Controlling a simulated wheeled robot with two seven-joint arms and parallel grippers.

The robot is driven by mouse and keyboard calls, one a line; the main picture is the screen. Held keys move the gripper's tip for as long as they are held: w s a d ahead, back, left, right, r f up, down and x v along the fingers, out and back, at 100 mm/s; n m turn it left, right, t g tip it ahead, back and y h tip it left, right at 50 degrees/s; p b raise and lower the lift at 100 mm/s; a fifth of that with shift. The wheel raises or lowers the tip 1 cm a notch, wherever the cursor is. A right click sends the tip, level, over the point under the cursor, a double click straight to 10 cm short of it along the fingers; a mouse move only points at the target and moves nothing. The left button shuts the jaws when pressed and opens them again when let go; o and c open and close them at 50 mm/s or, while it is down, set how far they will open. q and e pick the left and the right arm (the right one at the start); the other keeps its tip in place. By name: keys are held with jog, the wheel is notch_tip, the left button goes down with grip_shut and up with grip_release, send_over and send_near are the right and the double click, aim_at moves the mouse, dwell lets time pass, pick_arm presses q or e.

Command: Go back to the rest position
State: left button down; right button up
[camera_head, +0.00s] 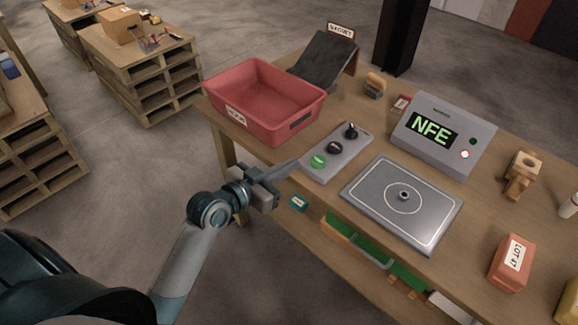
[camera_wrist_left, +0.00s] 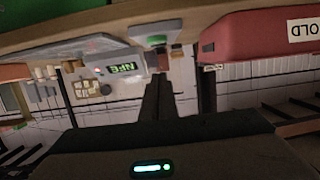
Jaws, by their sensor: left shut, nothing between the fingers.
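My left gripper (camera_head: 290,168) is shut and empty. In the head view it is at the near edge of the table (camera_head: 232,134), its fingertips close to the button panel (camera_head: 336,152) with a green button and black knobs. I cannot tell whether the fingers touch the panel. The left wrist view also shows the shut fingers (camera_wrist_left: 158,84) pointing ahead, with the dark wrist body below them. My left arm reaches in from the lower left. My right gripper is not in view.
A red bin (camera_head: 264,100) stands left of the panel. A grey plate (camera_head: 402,204) and a box with an NFE display (camera_head: 443,134) are to the right. A black chute (camera_head: 324,62) is behind. An orange LOT 47 block (camera_head: 511,264) lies right. Pallets (camera_head: 140,60) stand back left; floor between is clear.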

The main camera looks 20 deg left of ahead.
pick_arm(q)
jog(key=shift+f, duration=0.1)
dwell(0.4)
notch_tip(320, 180, down, 22)
jog(key=s+a+f+n+g+y, duration=0.1)
jog(key=a+n+g+y, duration=0.1)
jog(key=g, duration=0.1)
jog(key=s+a+f+g+y, duration=0.1)
jog(key=s+f+g, duration=0.1)
jog(key=s+f, duration=0.5)
jog(key=s+f+g+y, duration=0.1)
jog(key=s+f, duration=0.2)
jog(key=f, duration=0.8)
jog(key=s+f+g, duration=0.4)
jog(key=s+f, duration=1.1)
jog(key=s+f+g, duration=0.1)
jog(key=s+f, duration=0.2)
jog(key=s, duration=0.5)
jog(key=s+f+g, duration=0.1)
jog(key=s+f, duration=0.2)
jog(key=s, duration=0.5)
jog(key=s+f+g+y+b, duration=0.1)
jog(key=s+f, duration=0.2)
jog(key=s, duration=0.5)
jog(key=shift+d, duration=0.2)
